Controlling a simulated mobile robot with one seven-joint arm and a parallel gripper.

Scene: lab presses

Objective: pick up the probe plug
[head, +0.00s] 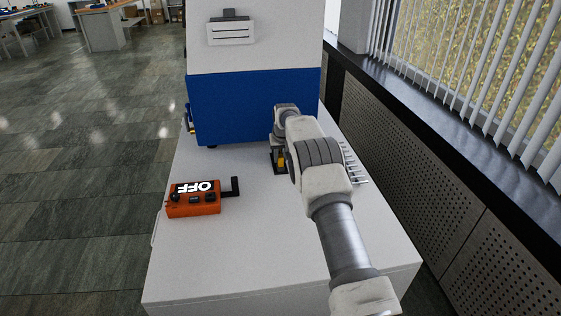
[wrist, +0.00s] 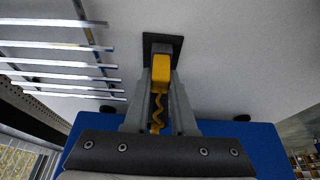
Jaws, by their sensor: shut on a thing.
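The probe plug (wrist: 161,73) is a yellow block with a coiled yellow cord below it in the wrist view. It stands at a small dark square base (wrist: 176,42); I cannot tell whether it is seated there or just above. My gripper (wrist: 162,85) has one finger on each side of the plug and is shut on it. In the head view a bit of the yellow plug (head: 281,160) shows beside my arm, which hides most of my gripper.
An orange box (head: 194,205) marked OFF sits on the white table (head: 250,262) at the left. A blue and white machine (head: 240,108) stands behind. A metal rack (wrist: 60,64) of rods is close beside the plug. The table's front is clear.

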